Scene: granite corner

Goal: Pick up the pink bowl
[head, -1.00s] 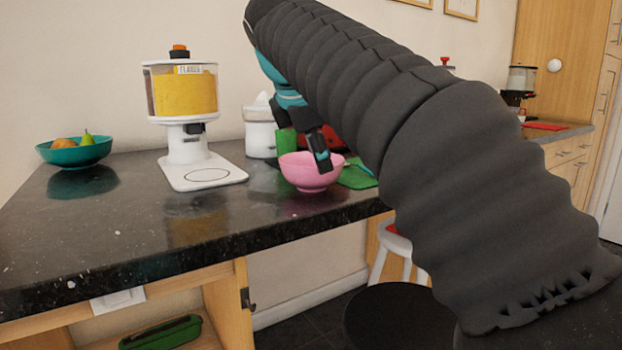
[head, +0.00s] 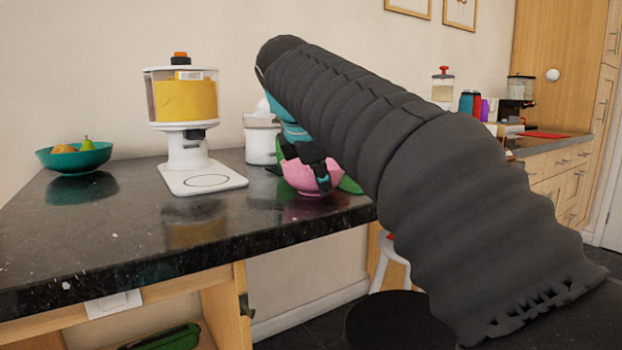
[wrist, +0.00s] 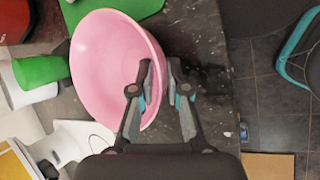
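My gripper (head: 324,182) is down at the bowl's near right side. In the wrist view the bowl (wrist: 100,60) fills the left middle, open side towards the camera. My gripper's fingers (wrist: 161,66) straddle its right rim, one inside the bowl and one outside. The gap between them is narrow. I cannot tell whether both fingers press on the wall. No lift off the counter shows.
A white dispenser with yellow contents (head: 186,150) and a white canister (head: 260,142) stand left of the bowl. A teal fruit bowl (head: 72,160) is at the far left. A green cup (wrist: 40,70) is close beside the pink bowl. The counter's front left is clear.

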